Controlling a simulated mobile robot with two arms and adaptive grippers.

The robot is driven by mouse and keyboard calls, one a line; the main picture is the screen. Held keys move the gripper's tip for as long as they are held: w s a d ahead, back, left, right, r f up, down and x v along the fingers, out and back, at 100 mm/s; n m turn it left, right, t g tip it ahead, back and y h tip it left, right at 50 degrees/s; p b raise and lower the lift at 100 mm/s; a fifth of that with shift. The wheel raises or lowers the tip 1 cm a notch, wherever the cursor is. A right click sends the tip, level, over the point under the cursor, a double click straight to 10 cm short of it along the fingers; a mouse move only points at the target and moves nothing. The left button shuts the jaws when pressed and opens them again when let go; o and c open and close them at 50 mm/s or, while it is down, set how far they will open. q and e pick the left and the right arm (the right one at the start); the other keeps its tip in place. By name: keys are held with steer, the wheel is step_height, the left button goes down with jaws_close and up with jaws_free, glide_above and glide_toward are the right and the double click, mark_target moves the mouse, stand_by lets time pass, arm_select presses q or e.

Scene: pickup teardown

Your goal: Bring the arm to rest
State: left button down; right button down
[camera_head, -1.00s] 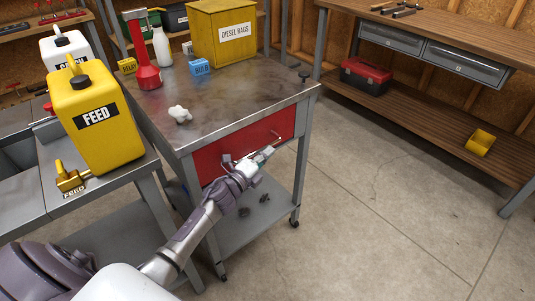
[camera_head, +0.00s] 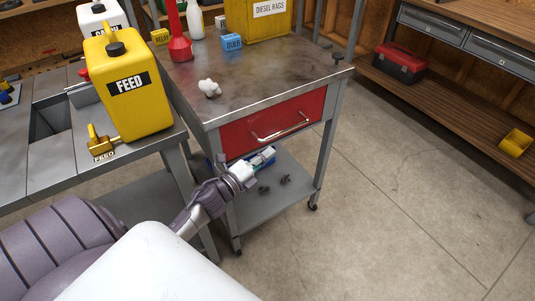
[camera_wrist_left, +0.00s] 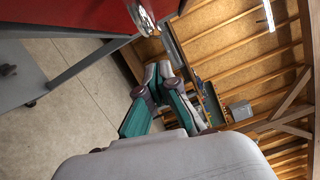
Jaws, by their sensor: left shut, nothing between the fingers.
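My left gripper (camera_head: 264,157) is in front of the metal cart, below its red drawer (camera_head: 275,122). It is shut and empty, and apart from the drawer handle (camera_head: 280,130) above it. In the left wrist view the gripper's fingertips (camera_wrist_left: 157,72) meet, with nothing between them. The red drawer front (camera_wrist_left: 65,14) and part of its handle (camera_wrist_left: 143,18) show at the top left there. The drawer looks closed. My right gripper is in neither view.
A yellow FEED jug (camera_head: 127,90) stands on the left bench. Small dark parts lie on the cart's lower shelf (camera_head: 270,205). Floor (camera_head: 400,190) at right is clear.

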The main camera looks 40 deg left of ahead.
arm_select(q)
steer(key=s+d+f+n+g+y+p, duration=0.1)
steer(key=s+f+n+g, duration=0.3)
steer(key=f, duration=0.6)
steer(key=s+f+n+g+y+p, duration=0.15)
steer(key=s+f+n, duration=0.25)
steer(key=s+f, duration=0.45)
steer(key=s+d+f+n+g+y+p, duration=0.1)
steer(key=s+f+n+g, duration=0.25)
steer(key=f, duration=0.85)
steer(key=s+d+f+n+g+p, duration=0.1)
steer(key=s+f, duration=0.3)
steer(key=s, duration=0.5)
steer(key=s+d+f+n+g, duration=0.4)
steer(key=s, duration=0.6)
steer(key=s+d+f+n+g+p, duration=0.1)
steer(key=s+d+f+n+g, duration=0.2)
steer(key=s, duration=0.6)
steer(key=shift+s+f+p, duration=0.2)
steer(key=shift+f+p, duration=0.15)
steer(key=shift+f, duration=0.2)
steer(key=shift+h, duration=0.25)
